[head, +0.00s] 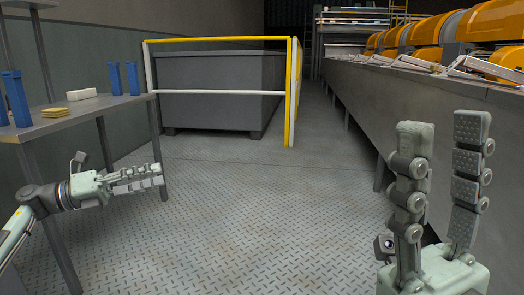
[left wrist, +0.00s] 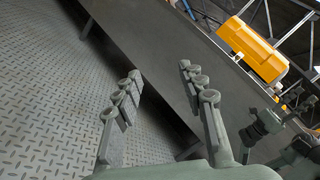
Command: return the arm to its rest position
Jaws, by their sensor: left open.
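My left gripper (head: 140,178) reaches in from the left, low over the metal floor and just right of the side table's legs. Its fingers point right and look close together from this side. In the left wrist view, the left gripper (left wrist: 160,72) has its two fingers spread with nothing between them. My right gripper (head: 443,127) stands upright at the front right, with its fingers pointing up, wide apart and empty. It is beside the long grey counter.
The side table (head: 70,122) holds several blue containers (head: 16,98), a yellow stack (head: 54,113) and a white block (head: 82,94). A yellow and white railing (head: 292,95) encloses a grey bin (head: 215,90). Orange machines (head: 430,32) line the counter (head: 400,95). The middle floor (head: 270,220) is clear.

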